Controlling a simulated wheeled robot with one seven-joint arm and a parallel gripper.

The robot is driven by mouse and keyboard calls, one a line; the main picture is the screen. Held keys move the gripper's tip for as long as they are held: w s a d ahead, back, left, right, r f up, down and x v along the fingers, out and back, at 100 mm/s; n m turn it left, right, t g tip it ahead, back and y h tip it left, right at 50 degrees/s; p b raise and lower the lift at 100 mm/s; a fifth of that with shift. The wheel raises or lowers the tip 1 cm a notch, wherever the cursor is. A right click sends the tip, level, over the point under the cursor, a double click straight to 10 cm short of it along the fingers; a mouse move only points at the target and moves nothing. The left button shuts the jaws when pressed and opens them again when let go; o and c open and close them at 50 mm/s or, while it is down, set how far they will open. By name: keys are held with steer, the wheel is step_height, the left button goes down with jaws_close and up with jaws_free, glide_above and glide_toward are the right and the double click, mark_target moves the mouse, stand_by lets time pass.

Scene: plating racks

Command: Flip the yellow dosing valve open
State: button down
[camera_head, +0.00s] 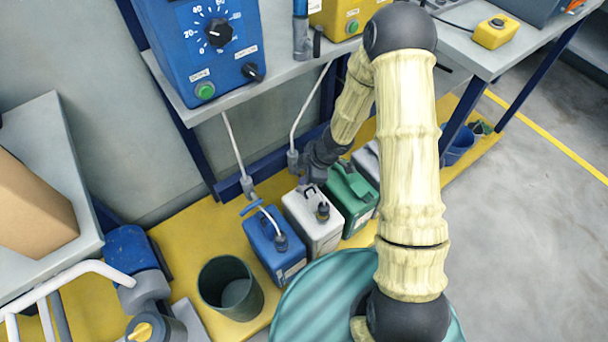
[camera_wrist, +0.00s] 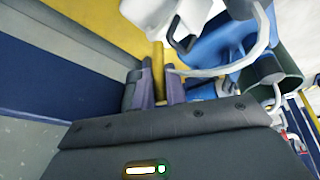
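The yellow dosing valve shows in the wrist view as a narrow yellow lever (camera_wrist: 158,62) between my two fingers. My gripper (camera_wrist: 157,90) has its dark fingers close together, one on each side of the lever, and they look shut on it. In the head view my gripper (camera_head: 305,181) is low under the shelf, beside the grey fitting (camera_head: 292,160) at the foot of a white pipe and above the white canister (camera_head: 315,224). The yellow lever is hidden there. How far the lever is turned cannot be told.
A second pipe with a blue lever (camera_head: 251,208) ends by the blue canister (camera_head: 273,246). A green canister (camera_head: 351,197) stands right of the white one. A dark bucket (camera_head: 230,288) and a teal drum lid (camera_head: 318,300) are in front. The shelf (camera_head: 262,88) overhangs the area.

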steer(key=shift+r+y+p, duration=0.25)
steer(key=shift+y+p, duration=0.05)
steer(key=shift+p, duration=0.8)
steer(key=g+y+p, duration=0.1)
steer(key=p, duration=0.8)
steer(key=shift+w, duration=0.1)
steer(key=shift+f+y+p, duration=0.25)
steer(key=shift+y+p, duration=0.05)
steer(key=c, duration=1.7)
jaws_free()
steer(key=p+v, duration=0.5)
steer(key=v, duration=1.2)
steer(key=shift+w+r, duration=0.1)
steer(key=shift+r, duration=0.05)
